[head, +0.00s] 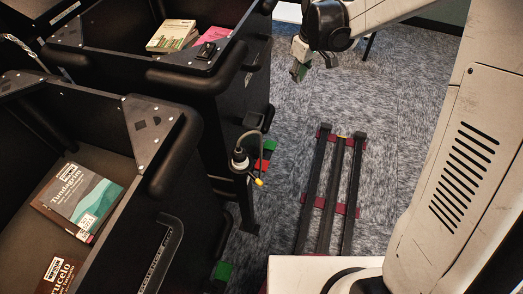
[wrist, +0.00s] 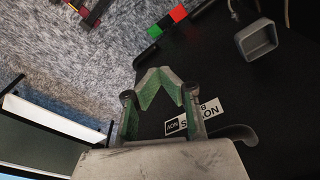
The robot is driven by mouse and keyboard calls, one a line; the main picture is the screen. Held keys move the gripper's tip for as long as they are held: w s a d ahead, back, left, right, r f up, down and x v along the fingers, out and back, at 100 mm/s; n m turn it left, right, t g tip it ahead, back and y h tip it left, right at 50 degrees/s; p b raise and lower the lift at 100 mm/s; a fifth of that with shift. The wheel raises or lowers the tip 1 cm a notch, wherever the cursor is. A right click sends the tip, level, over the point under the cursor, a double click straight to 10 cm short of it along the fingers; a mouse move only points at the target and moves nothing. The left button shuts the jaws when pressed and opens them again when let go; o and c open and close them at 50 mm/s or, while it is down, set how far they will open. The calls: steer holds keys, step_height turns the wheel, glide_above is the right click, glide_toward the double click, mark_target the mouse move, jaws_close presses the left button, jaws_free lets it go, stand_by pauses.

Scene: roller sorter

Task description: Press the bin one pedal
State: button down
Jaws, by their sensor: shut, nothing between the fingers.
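The pedals sit low beside the black bins. A green pedal (head: 271,145) and a red pedal (head: 262,164) show beside the far bin, and another green pedal (head: 222,271) shows by the near bin. The wrist view shows one green pedal (wrist: 155,31) and one red pedal (wrist: 179,12) against a black bin side. I cannot tell which pedal belongs to bin one. My gripper (head: 300,70) is in the air at the far end of the bins, apart from the pedals. In the wrist view its green-sided fingers (wrist: 160,78) are shut and empty.
The far bin (head: 190,75) and near bin (head: 105,250) hold books. A post with a cable (head: 240,160) stands between the bins and the dark floor rails (head: 328,190). Grey carpet (head: 410,100) is open beyond the rails. A white label (wrist: 195,117) marks a black panel.

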steer(key=w+a+f+n+g+b, duration=0.1)
steer(key=w+a+f, duration=0.15)
steer(key=f, duration=0.55)
steer(key=w+a+f+n+g+b, duration=0.1)
steer(key=w+a+f+n+b, duration=0.15)
steer(key=f, duration=0.55)
steer(key=n+g+b, duration=0.2)
steer(key=n, duration=0.1)
glide_above(262, 166)
steer(key=w, duration=0.4)
step_height(262, 166, down, 22)
steer(key=shift+d+r, duration=0.1)
steer(key=shift+d, duration=0.3)
steer(key=b+x, duration=0.3)
steer(key=x, duration=1.1)
steer(key=shift+w+d, duration=0.1)
steer(key=shift+d, duration=0.05)
